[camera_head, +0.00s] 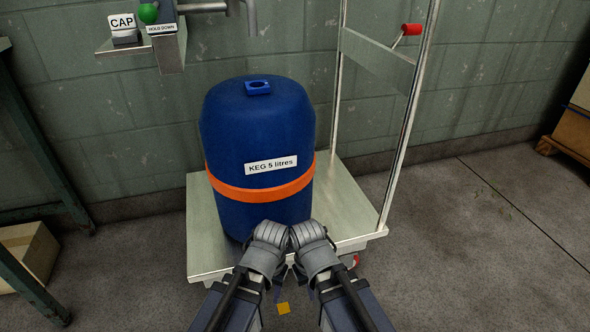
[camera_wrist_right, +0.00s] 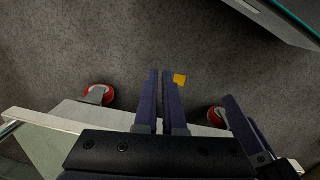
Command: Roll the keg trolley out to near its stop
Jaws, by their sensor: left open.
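The keg trolley (camera_head: 204,239) is a pale metal platform on red casters, with an upright frame at its right. It also shows along the bottom of the right wrist view (camera_wrist_right: 75,121). A blue keg (camera_head: 257,125) with an orange band and a "KEG 5 litres" label stands upright on it. My left gripper (camera_head: 265,240) and right gripper (camera_head: 309,240) are side by side at the trolley's near edge, in front of the keg. The left one is open. The right fingers (camera_wrist_right: 161,105) are close together with a narrow gap; nothing shows between them. Contact with the trolley is unclear.
A small yellow floor mark (camera_head: 283,308) lies just in front of the trolley. Behind, a wall fixture holds a CAP block (camera_head: 124,27) and a green knob (camera_head: 148,13). A green bench frame (camera_head: 35,150) stands left.

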